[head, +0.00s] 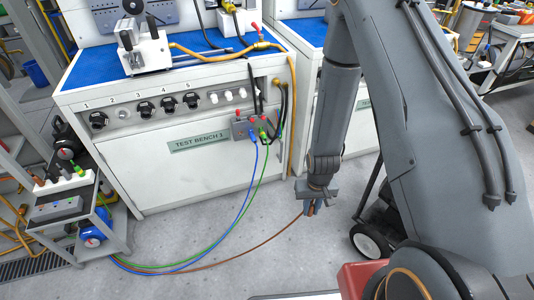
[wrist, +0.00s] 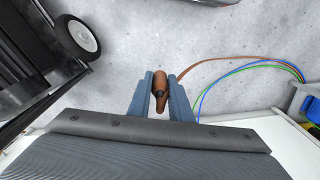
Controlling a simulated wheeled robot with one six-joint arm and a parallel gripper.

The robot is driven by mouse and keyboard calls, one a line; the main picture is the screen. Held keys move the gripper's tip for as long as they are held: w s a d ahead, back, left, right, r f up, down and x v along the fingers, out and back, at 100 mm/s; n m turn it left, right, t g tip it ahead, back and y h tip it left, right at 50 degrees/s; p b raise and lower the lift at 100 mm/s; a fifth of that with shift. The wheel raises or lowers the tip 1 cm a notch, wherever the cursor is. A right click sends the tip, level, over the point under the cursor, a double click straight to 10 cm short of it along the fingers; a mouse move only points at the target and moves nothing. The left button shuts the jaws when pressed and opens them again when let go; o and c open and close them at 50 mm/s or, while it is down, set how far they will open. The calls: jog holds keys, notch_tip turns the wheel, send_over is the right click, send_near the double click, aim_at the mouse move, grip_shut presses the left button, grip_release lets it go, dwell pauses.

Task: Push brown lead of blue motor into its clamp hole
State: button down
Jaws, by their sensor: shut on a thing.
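My gripper (head: 311,209) is shut on the end of the brown lead (head: 225,262), in front of the bench and above the floor. In the wrist view the lead's brown plug (wrist: 160,88) sits between the two blue-grey fingers. The blue motor (head: 95,232) is on the low shelf of a trolley at the left; part of it shows in the wrist view (wrist: 310,108). The grey clamp block (head: 242,128) is on the bench front, left of and above my gripper. The blue lead (head: 244,190) and green lead (head: 262,172) run up into it. Its holes are too small to make out.
Test Bench 1 (head: 140,165) has a white front with knobs and a yellow hose beside the block. A wheeled black frame (head: 372,241) stands right of my gripper. Grey floor (head: 255,235) is open between trolley and gripper, crossed by the leads.

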jog(key=w+a+f+t+b, duration=0.2)
jog(key=w+b, duration=0.2)
jog(key=w, duration=0.1)
jog(key=w+a+f+t+b, duration=0.1)
jog(key=w+a+f+b, duration=0.15)
jog(key=w+b, duration=0.25)
jog(key=n+t+y+b, duration=0.4)
jog(key=t+b, duration=1)
jog(key=b, duration=1.7)
send_near(249, 127)
jog(key=s+a+f+m+y, duration=0.1)
jog(key=s+a+f, duration=0.2)
jog(key=s+f, duration=0.1)
jog(key=shift+b+x, duration=0.95)
jog(key=shift+x, duration=1.9)
jog(key=shift+d+f+p, duration=0.1)
jog(key=shift+f+p, duration=0.15)
jog(key=shift+p, duration=0.25)
jog(key=shift+x, duration=1.25)
